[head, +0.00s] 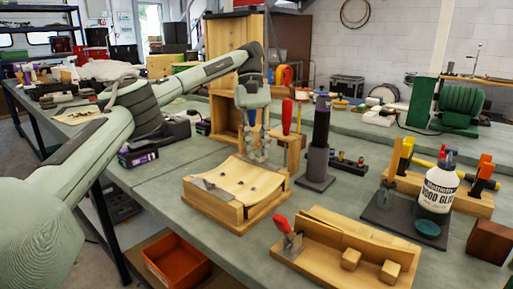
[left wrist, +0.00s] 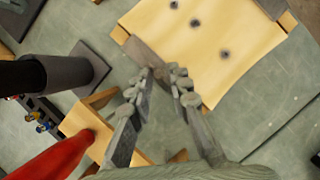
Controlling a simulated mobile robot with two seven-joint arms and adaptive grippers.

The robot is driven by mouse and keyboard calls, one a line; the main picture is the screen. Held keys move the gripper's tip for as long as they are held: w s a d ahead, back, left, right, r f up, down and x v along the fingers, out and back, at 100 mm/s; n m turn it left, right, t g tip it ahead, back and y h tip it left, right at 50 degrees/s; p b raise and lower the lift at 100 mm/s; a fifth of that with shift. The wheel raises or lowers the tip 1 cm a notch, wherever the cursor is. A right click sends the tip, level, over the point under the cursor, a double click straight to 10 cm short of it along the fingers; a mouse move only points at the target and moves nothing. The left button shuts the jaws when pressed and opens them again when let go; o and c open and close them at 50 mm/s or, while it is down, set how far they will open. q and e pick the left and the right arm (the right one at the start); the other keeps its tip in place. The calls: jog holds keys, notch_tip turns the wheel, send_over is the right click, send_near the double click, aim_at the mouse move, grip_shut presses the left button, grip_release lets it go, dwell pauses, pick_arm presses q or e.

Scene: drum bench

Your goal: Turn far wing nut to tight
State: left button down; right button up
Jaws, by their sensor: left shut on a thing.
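A wooden cradle (head: 230,212) on the bench holds a pale curved sheet (head: 226,173) with several dark spots; the sheet also shows in the left wrist view (left wrist: 213,70). A grey metal strip (head: 212,188) lies at its near edge. Another grey strip (left wrist: 142,50) crosses its far edge in the left wrist view. My left gripper (head: 262,157) points down at the far edge. In the left wrist view its fingertips (left wrist: 164,74) are close together at the end of that strip. The far wing nut is hidden between them. My right gripper is not in view.
Close by stand a dark post (head: 320,125) on a square base and a red-handled tool (head: 287,117) in a wooden rack. In front is a wooden holder (head: 345,245) with a red-handled tool. A glue bottle (head: 437,185) stands to the right. Bench space left of the cradle is clear.

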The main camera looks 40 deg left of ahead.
pick_arm(q)
jog(key=shift+w+d+m, duration=0.15)
jog(key=shift+m, duration=0.55)
jog(key=shift+f, duration=0.1)
jog(key=shift+d+f+g, duration=0.1)
jog(key=shift+g, duration=0.2)
jog(key=c, duration=1.6)
grip_release()
